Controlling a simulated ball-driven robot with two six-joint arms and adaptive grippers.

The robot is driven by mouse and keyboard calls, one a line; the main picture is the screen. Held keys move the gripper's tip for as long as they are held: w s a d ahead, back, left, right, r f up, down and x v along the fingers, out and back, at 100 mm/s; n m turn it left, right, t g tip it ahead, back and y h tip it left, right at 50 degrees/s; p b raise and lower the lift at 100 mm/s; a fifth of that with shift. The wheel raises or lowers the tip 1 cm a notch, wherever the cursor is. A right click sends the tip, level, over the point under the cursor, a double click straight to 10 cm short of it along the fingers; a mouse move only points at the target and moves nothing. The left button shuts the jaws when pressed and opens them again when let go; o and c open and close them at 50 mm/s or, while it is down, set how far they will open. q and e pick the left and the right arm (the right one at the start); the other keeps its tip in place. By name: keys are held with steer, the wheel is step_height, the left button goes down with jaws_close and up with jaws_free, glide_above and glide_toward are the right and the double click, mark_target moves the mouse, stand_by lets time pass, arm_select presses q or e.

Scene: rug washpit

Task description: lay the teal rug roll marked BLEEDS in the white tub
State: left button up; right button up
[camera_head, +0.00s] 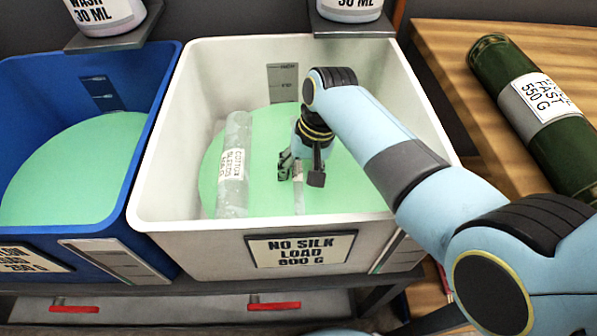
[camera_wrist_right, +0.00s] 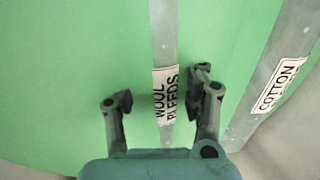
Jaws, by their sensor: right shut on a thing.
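The white tub (camera_head: 158,190) stands in the middle of the head view with pale green liquid in it and a NO SILK LOAD 800 G plate on its front. My right gripper (camera_head: 301,172) reaches down inside this tub. It is shut on a thin roll (camera_wrist_right: 163,40) with a WOOL BLEEDS label, which shows between its fingers in the right wrist view. The roll looks pale grey rather than clearly teal, and its lower end (camera_head: 299,201) shows below the gripper in the head view. The arm hides much of it. My left gripper is out of view.
A thicker pale roll labelled COTTON (camera_head: 233,190) lies in the tub, left of the gripper. A blue tub (camera_head: 150,120) with green liquid adjoins on the left. A dark green roll (camera_head: 500,75) lies on the wooden table (camera_head: 445,45) at right. Bottles stand on ledges behind.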

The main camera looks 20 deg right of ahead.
steer(key=shift+f, duration=0.1)
steer(key=o, duration=1.4)
